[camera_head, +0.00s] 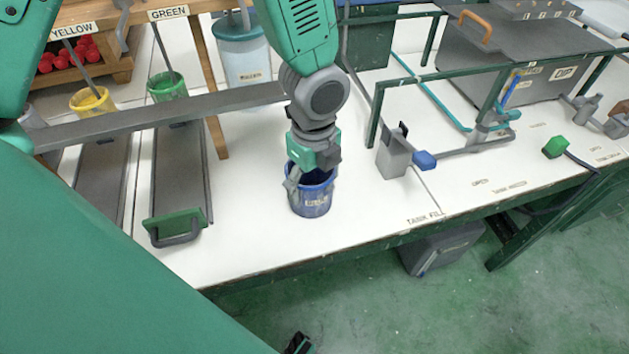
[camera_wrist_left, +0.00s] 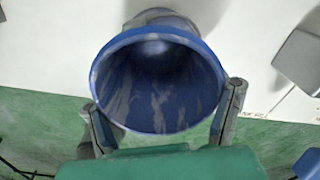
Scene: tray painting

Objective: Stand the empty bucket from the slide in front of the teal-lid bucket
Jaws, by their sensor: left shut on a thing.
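The empty blue bucket (camera_head: 312,203), with grey streaks and a label, is in the middle of the head view at the white bench. In the left wrist view its open mouth (camera_wrist_left: 160,85) faces me and the inside looks empty. My left gripper (camera_head: 313,172) is shut on it from above, with a finger on each side of the rim. I cannot tell whether its base touches the bench. The teal-lid bucket (camera_head: 243,62) stands farther back, behind and left of the blue bucket, partly hidden by my left arm.
The grey slide (camera_head: 180,165) with a green end stop (camera_head: 177,226) lies to the left, with a green bucket (camera_head: 167,86) at its top. A grey block with a blue knob (camera_head: 425,160) stands right of the blue bucket. White bench between the buckets looks clear.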

